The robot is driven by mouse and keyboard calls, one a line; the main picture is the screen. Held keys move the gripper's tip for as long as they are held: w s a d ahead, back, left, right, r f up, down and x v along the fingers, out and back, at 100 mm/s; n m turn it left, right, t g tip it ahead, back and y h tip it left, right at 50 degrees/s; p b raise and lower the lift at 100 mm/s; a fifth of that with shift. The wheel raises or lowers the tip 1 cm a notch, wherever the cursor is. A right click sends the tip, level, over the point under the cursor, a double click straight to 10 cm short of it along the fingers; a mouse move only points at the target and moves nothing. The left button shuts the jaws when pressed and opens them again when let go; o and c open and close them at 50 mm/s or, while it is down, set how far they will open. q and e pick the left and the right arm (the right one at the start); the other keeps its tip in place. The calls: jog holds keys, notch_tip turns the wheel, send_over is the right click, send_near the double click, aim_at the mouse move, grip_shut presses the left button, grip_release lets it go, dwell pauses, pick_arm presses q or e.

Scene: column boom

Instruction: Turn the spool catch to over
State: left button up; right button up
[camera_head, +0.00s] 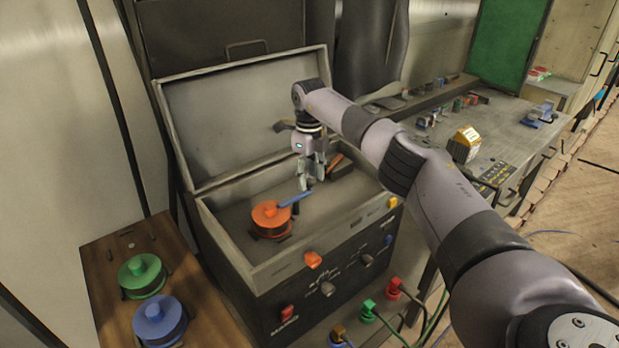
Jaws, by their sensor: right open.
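An orange spool (270,216) sits inside an open grey box (222,235). A small blue bar (295,199), which looks like the spool catch, points from the spool's top edge up and to the right. A short dark post stands below the bar. My right gripper (312,184) points down into the box, open and empty, just above and right of the blue bar's outer end. I cannot tell whether its fingers touch the bar. My left gripper is not in view.
A green spool (142,276) and a blue spool (159,322) stand on a wooden board at the left. The box's raised lid (240,115) is behind. A cluttered bench (500,140) lies right.

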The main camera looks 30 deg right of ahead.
notch_tip(320, 180, up, 11)
dwell(0.3)
dwell(0.5)
